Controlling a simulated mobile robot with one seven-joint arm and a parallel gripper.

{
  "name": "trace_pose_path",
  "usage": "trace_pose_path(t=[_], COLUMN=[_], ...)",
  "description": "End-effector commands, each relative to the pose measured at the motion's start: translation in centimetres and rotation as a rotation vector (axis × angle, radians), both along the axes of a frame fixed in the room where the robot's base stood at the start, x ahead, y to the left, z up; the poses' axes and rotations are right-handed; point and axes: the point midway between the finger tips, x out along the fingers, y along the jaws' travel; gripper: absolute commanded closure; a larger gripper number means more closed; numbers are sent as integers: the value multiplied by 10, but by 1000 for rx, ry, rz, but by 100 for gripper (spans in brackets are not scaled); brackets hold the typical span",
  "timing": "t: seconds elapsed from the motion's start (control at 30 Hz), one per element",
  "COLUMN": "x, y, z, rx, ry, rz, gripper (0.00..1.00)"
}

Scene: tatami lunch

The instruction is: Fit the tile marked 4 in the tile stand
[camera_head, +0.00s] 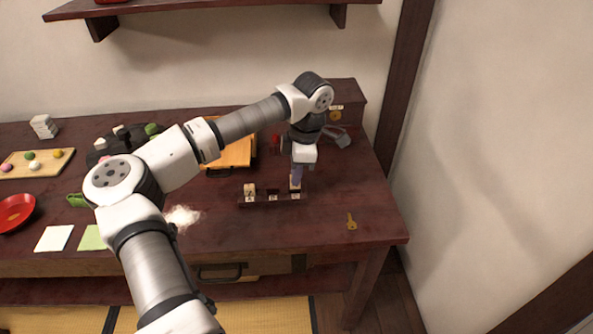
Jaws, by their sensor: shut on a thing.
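The tile stand (261,203) is a low dark rack on the right part of the table, with small pale labels along its front. A pale tile (249,188) stands at its left end; its mark is too small to read. My gripper (296,182) points down over the right end of the stand. It is shut on a small pale tile (295,187), mostly hidden between the fingers. I cannot read its mark, nor tell whether it is seated in the stand or just above it. The middle place of the stand looks empty.
A brass key (351,221) lies to the right of the stand. A wooden box (343,95) and a grey metal item (338,138) are behind my gripper. An orange-brown tray (238,153) lies behind the stand. The table in front of the stand is clear.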

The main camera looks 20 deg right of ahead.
Motion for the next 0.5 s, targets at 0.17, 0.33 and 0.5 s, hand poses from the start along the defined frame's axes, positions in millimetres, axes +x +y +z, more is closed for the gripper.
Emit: trace_pose_path(t=[0.17, 0.33, 0.5], x=[0, 0, 0], y=[0, 0, 0], z=[-4, -7, -10], rx=[0, 0, 0], ry=[0, 0, 0], rz=[0, 0, 0], gripper=[100, 100, 100])
